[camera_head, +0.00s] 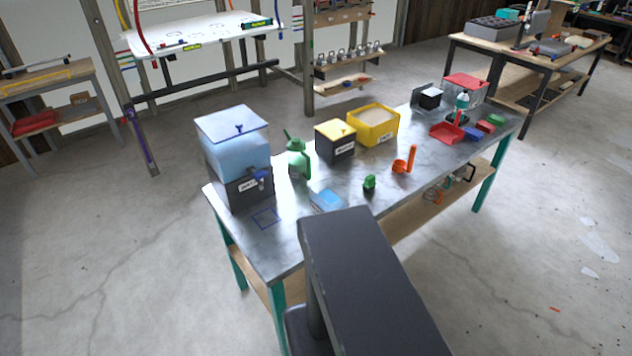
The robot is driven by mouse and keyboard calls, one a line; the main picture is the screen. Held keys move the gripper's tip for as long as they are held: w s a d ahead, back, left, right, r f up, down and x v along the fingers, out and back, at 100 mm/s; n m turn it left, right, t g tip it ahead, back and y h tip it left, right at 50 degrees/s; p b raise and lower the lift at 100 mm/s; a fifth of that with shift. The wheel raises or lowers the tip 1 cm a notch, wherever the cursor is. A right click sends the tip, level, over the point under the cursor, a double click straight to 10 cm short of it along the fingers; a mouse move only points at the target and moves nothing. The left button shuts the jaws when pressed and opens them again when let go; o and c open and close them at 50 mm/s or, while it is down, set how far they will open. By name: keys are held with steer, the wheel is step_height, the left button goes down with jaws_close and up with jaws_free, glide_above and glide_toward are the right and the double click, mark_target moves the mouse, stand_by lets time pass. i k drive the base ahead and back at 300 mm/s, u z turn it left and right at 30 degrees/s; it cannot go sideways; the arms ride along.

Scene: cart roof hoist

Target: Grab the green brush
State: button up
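A small green object with a dark underside (369,182), which looks like the green brush, stands near the front edge of the grey metal workbench (335,191). It is apart from the orange scoop (401,166) to its right and the light blue flat item (328,201) to its left. Nothing covers it. Another green piece (495,119) lies at the bench's far right beside red and blue ones; its kind is too small to tell. My gripper is not visible; a dark grey part of my own body fills the bottom centre.
A clear blue tank (234,145), green spouted can (298,162), black-and-yellow box (335,146) and yellow bin (374,130) line the back of the bench. A red tray (446,132) and bottle (461,104) stand right. The floor in front is clear.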

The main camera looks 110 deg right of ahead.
mark_target(369, 183)
steer(key=u, duration=0.2)
steer(key=k, duration=2.9)
steer(key=z, duration=0.8)
steer(key=i, duration=1)
